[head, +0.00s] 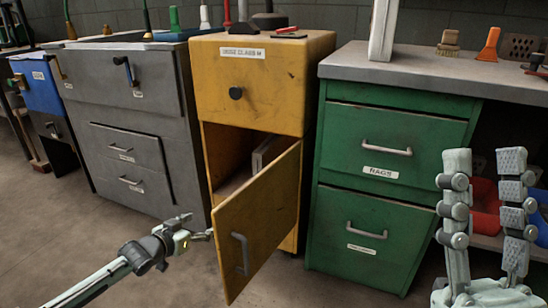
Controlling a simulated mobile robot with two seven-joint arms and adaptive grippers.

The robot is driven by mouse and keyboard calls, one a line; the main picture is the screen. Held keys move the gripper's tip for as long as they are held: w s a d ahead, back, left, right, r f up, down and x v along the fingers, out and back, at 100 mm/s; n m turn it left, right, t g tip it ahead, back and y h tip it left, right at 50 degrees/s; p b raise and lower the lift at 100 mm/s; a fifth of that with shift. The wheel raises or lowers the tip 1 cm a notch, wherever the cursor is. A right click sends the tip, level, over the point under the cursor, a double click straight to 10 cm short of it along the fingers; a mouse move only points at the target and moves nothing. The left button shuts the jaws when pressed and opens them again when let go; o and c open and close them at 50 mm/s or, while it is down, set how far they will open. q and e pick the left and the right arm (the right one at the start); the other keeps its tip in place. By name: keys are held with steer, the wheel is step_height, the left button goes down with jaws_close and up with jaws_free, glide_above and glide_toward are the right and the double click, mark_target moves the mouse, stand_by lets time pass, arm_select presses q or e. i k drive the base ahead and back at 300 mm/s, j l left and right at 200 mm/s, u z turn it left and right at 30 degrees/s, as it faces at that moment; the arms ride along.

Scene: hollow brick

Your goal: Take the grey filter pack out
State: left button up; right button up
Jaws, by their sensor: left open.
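A yellow cabinet (292,78) stands in the middle of the head view, its lower door (262,218) swung open towards me. Inside the lower compartment, a pale grey upright slab (264,156), likely the filter pack, shows above the door's top edge; its lower part is hidden by the door. My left gripper (198,226) is open and empty, just left of the door's free edge, low in front of the grey cabinet; I cannot tell whether it touches the door. My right gripper (484,165) is open and empty at the lower right, fingers pointing up, in front of the green cabinet's right side.
A grey cabinet (150,115) stands left and a green drawer cabinet (385,180) right of the yellow one. The door's bar handle (241,253) faces me. A brush (449,42) and orange scraper (489,45) stand on the right worktop. Floor (150,280) at front is clear.

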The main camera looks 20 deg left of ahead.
mark_target(269, 150)
steer(key=i+l, duration=0.1)
steer(key=i, duration=0.45)
steer(key=i+l, duration=0.15)
steer(key=i, duration=0.45)
